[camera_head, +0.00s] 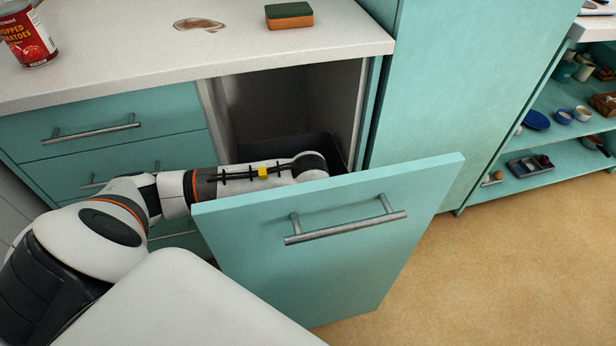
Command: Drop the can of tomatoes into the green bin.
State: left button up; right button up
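My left arm comes in from the left and reaches behind the pulled-out teal front (330,265). Its wrist bends down behind the panel, so my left gripper is hidden, and what it touches cannot be told. Behind the panel, a dark bin (318,143) shows only by its rear rim and wall. No green bin can be made out. My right gripper is out of view.
The pale counter (130,60) holds a sponge (289,15) and a brown stain (200,24). Closed teal drawers (100,125) lie under its left part. A tall teal cabinet (460,80) and an open shelf (545,165) stand right. The floor (500,270) at lower right is clear.

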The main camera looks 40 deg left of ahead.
pick_arm(q)
jog(key=shift+f, duration=0.1)
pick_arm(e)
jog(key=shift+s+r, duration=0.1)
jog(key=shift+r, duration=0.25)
pick_arm(q)
jog(key=o, duration=1.4)
notch_tip(320, 180, up, 12)
jog(key=shift+p, duration=1)
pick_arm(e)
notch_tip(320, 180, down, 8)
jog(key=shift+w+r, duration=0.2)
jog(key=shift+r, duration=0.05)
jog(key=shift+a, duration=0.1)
